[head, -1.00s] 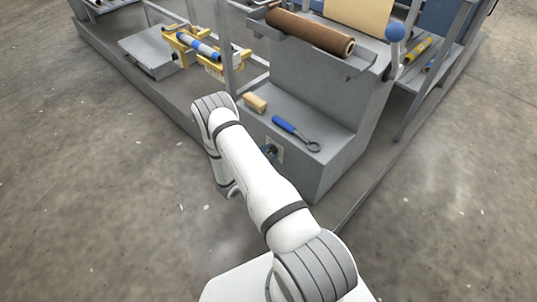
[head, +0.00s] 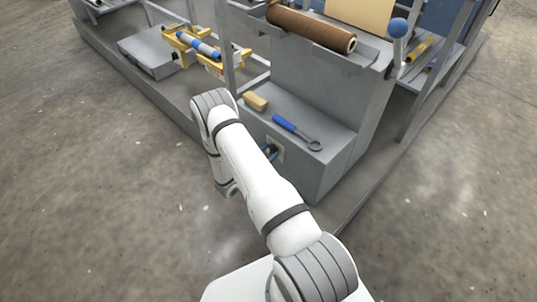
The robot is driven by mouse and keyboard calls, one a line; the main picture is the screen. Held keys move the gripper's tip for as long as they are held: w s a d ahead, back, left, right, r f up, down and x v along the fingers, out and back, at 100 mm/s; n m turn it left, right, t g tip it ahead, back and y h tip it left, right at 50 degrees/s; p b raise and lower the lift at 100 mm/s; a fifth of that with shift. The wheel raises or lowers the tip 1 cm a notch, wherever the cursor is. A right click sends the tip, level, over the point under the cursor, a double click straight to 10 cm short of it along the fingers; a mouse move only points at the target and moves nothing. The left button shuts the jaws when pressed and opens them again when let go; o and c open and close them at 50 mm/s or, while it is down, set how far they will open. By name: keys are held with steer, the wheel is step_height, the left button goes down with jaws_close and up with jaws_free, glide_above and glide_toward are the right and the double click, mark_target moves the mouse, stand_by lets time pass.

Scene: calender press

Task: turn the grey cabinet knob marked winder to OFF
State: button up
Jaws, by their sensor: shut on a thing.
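The winder knob sits on a small pale plate (head: 280,150) on the front face of the grey cabinet (head: 318,176). The tips of my gripper (head: 268,152) show as a small dark and bluish shape against this plate, just past the edge of my white forearm. They are shut on the knob, which they largely cover. The rest of my gripper is hidden behind my arm. The knob's marking and the direction it points are too small and too covered to read.
A blue-handled wrench (head: 297,132) and a tan block (head: 255,102) lie on the cabinet's ledge above the plate. The concrete floor (head: 90,200) at left is clear.

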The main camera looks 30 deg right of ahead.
steer(key=n, duration=0.7)
steer(key=n+b, duration=0.1)
steer(key=n, duration=0.2)
steer(key=shift+w+a+f+n, duration=0.15)
steer(key=shift+w+a+n, duration=0.05)
steer(key=shift+w+n, duration=0.1)
stand_by(0.4)
steer(key=o, duration=1)
steer(key=p+v, duration=0.1)
steer(key=v, duration=0.6)
steer(key=shift+s+a, duration=0.15)
steer(key=shift+a, duration=0.15)
